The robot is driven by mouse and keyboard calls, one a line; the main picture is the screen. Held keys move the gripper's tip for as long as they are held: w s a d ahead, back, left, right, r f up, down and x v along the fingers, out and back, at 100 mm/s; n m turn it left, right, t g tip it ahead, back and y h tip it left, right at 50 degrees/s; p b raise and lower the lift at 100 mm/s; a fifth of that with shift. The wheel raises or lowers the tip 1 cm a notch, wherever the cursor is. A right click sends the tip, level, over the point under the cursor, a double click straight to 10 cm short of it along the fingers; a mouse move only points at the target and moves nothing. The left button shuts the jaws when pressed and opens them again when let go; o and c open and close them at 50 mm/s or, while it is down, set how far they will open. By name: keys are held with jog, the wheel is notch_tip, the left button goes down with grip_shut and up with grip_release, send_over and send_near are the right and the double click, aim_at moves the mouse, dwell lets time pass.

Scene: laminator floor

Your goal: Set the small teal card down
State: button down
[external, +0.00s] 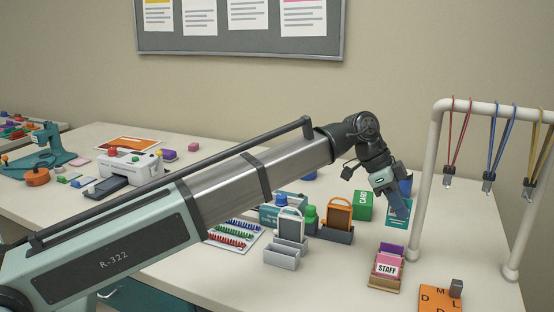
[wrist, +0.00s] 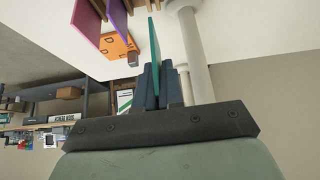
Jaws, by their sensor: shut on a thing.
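The small teal card (external: 397,216) hangs from my gripper (external: 398,205) in the external view, above the table and behind the card holder with the STAFF card. In the wrist view the teal card (wrist: 154,45) shows edge-on, upright between the two dark fingers. My gripper (wrist: 158,85) is shut on it there. The card looks clear of the table, though the gap is hard to judge.
The wooden holder (external: 384,285) with STAFF and purple cards stands in front. The lanyard rack (external: 424,180) rises close on the right. An orange letter board (external: 438,299) lies at front right. Grey stands (external: 282,257) and a green box (external: 362,205) are left.

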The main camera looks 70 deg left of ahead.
jog(key=shift+r, duration=0.15)
jog(key=s+a+n+t+y, duration=0.15)
jog(key=s+a+n, duration=0.3)
jog(key=a, duration=1.85)
jog(key=s+a+n+y, duration=0.3)
jog(key=a+n, duration=0.2)
jog(key=a, duration=1.8)
jog(key=s+a+f+n+g+y, duration=0.15)
jog(key=s+a+n, duration=0.25)
jog(key=s+a, duration=1.25)
jog(key=s+a+n+y, duration=0.3)
jog(key=s+a+n, duration=0.2)
jog(key=s+a, duration=1.15)
jog(key=shift+m, duration=0.25)
jog(key=shift+s+d+f+x, duration=0.1)
jog(key=shift+d+f+x, duration=0.1)
jog(key=shift+x, duration=1.4)
jog(key=shift+s+d+f+x, duration=0.1)
jog(key=shift+d+x, duration=0.1)
jog(key=shift+x, duration=1.35)
jog(key=shift+s+d+f+x, duration=0.1)
jog(key=shift+d+x, duration=0.15)
jog(key=shift+x, duration=1.35)
jog(key=shift+f, duration=0.1)
jog(key=c, duration=1.3)
grip_release()
jog(key=shift+o, duration=0.2)
